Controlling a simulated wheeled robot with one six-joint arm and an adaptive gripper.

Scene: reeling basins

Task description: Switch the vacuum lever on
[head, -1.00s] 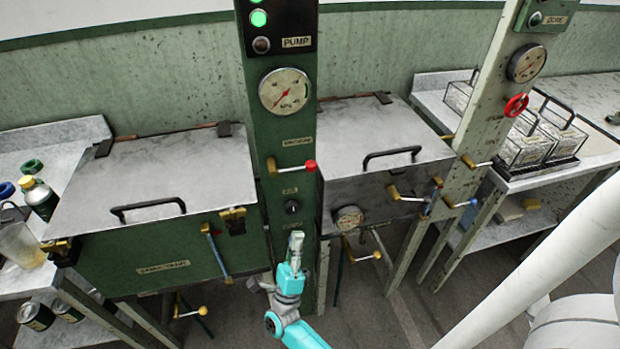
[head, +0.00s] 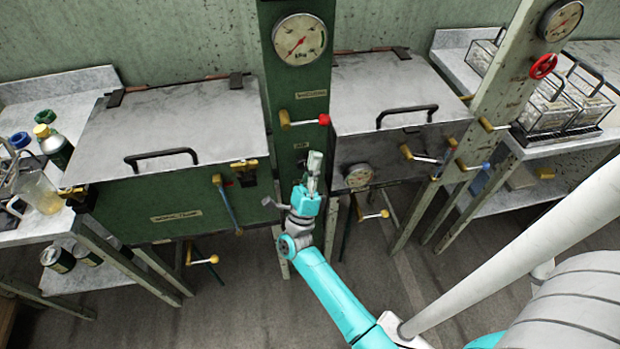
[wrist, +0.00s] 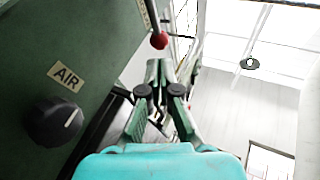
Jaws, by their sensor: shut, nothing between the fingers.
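The vacuum lever (head: 305,122) is a metal rod with a brass pivot and a red ball knob on the green post. It points right, about level, under a small label too blurred to read here. In the wrist view its red knob (wrist: 159,41) shows just beyond my fingertips. My gripper (head: 315,158) is below the lever in the head view, in front of the post, fingers pointing up. Its fingers are together and empty in the wrist view (wrist: 158,68). I see a gap between the fingertips and the knob; whether they line up in depth is unclear.
A black AIR knob (wrist: 55,122) sits on the post beside my gripper. A pressure gauge (head: 300,40) is above the lever. Lidded basins with handles flank the post, the left lid (head: 170,115) and right lid (head: 390,90). Other brass-pivot levers (head: 420,155) stick out at right.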

